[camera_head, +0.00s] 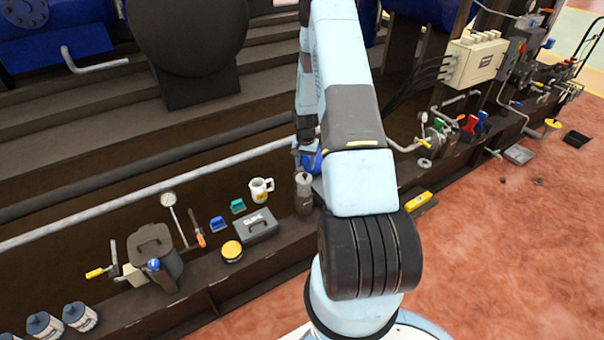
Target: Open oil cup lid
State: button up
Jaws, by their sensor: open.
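A small dark grey cylinder with a knobbed top (303,194) stands on the brown ledge, just left of my arm. It may be the oil cup with its lid on, but it is too small to be sure. My gripper (303,158) is at the far end of my arm, just above and behind this cylinder in the picture. My own arm hides much of it. The gripper is open, and I see nothing held in it. I cannot tell whether it touches the cylinder.
Left along the ledge (205,292) are a white mug (261,190), a grey box (256,226), a yellow-lidded tin (231,251) and a dark lidded can (154,250). A pale pipe (150,193) runs behind. A yellow level (413,204) lies right of my arm.

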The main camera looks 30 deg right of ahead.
aim_at(305, 174)
jog(key=shift+f, duration=2.6)
jog(key=shift+c, duration=0.5)
grip_shut()
